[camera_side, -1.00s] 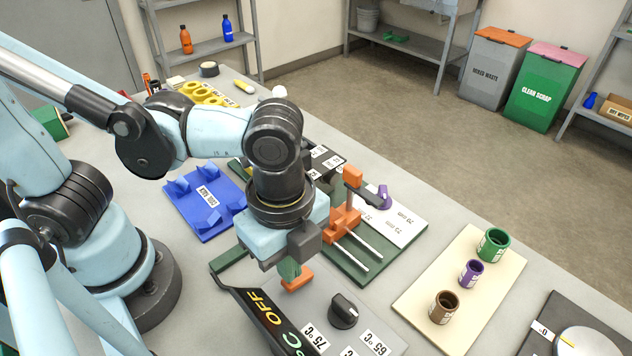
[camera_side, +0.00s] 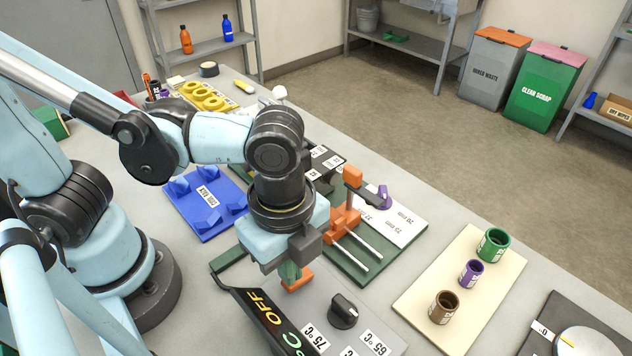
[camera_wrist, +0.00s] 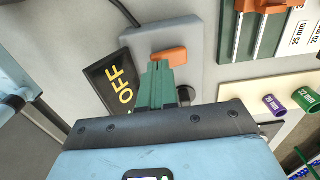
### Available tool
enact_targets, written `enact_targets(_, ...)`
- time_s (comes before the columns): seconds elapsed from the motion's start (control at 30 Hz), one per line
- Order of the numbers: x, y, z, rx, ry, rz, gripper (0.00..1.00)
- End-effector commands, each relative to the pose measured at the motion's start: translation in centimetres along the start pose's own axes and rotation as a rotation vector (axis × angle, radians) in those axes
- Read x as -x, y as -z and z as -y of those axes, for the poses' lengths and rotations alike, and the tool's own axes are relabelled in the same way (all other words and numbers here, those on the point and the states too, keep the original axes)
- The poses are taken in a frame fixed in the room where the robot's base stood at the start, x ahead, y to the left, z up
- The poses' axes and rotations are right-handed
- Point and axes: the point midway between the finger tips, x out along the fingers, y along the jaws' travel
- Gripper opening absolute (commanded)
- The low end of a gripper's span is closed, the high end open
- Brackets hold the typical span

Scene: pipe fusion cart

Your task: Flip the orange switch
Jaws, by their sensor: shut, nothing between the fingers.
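The orange switch (camera_side: 298,279) sits on the grey control box (camera_side: 375,318), beside the tilted black display (camera_side: 262,318) that reads OFF. In the wrist view the orange switch (camera_wrist: 168,57) lies just beyond the tips of my gripper (camera_wrist: 160,68), at the top of the grey box (camera_wrist: 160,38). My gripper (camera_side: 290,277) is shut and empty, its green fingers pointing down right beside the switch. The fingers overlap part of the switch in the side view, and I cannot tell whether they touch it.
A black dial (camera_side: 344,311) with temperature labels stands right of the switch. Behind it is a green-based jig with an orange clamp (camera_side: 343,222) and two metal rods. A cream board (camera_side: 452,300) with several pipe fittings lies to the right. A blue cold rack (camera_side: 208,205) lies left.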

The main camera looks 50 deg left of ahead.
Motion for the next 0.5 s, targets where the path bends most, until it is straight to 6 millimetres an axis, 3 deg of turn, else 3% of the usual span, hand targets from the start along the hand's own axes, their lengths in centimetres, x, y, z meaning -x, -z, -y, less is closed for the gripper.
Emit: enact_targets(0.5, -0.73, 0.0, 0.0, 0.0, 0.0, 0.0, 0.0)
